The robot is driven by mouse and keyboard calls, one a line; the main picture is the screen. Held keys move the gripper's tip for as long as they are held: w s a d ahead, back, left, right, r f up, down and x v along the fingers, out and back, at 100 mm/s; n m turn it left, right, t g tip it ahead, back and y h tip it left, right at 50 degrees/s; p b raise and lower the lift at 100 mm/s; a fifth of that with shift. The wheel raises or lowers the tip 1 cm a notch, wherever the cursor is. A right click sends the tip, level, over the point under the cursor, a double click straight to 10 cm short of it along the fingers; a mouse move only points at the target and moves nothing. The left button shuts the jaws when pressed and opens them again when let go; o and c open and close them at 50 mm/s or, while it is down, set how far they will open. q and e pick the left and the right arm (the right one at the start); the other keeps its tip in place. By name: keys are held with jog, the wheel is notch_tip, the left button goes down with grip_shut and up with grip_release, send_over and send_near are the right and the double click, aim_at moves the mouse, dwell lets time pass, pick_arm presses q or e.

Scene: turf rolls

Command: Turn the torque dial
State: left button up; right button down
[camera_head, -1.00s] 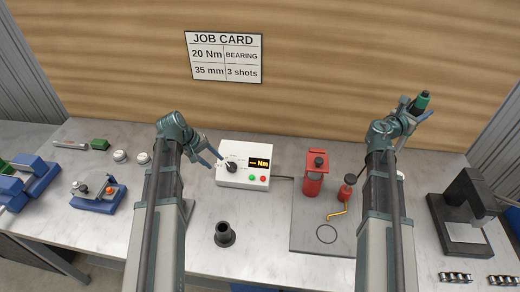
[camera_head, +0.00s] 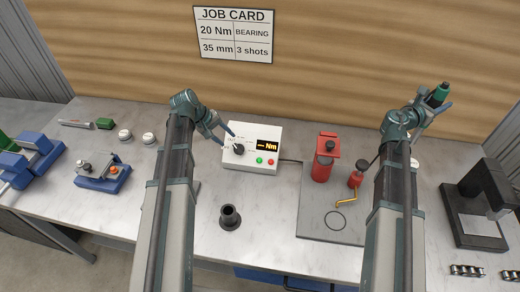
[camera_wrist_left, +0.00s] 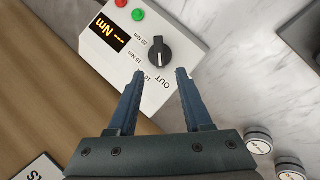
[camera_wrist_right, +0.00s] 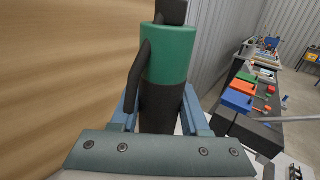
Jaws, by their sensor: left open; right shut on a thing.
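The torque dial (camera_head: 239,149) is a black knob on the white controller box (camera_head: 262,136), whose display reads "-- Nm". In the left wrist view the dial (camera_wrist_left: 159,52) shows with marks such as 15 Nm, 20 Nm and OUT around it. My left gripper (camera_head: 229,136) is open and empty at the box's left side. Its fingertips (camera_wrist_left: 160,72) point at the dial, one to either side in the picture, apart from it. My right gripper (camera_head: 434,101) is raised at the right, shut on a green and black tool (camera_wrist_right: 168,60).
A job card (camera_head: 234,34) on the wall reads 20 Nm, bearing, 35 mm, 3 shots. A grey mat (camera_head: 315,224) with a red canister (camera_head: 323,165) lies right of the box. A black cup-like part (camera_head: 230,217) stands in front. Green and red buttons sit near the dial.

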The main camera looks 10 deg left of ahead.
aim_at(235, 146)
pick_arm(q)
jog(key=b+x, duration=0.5)
jog(key=x, duration=0.2)
jog(key=shift+f+b, duration=0.25)
jog(key=shift+b, duration=0.05)
jog(key=shift+c, duration=0.2)
grip_shut()
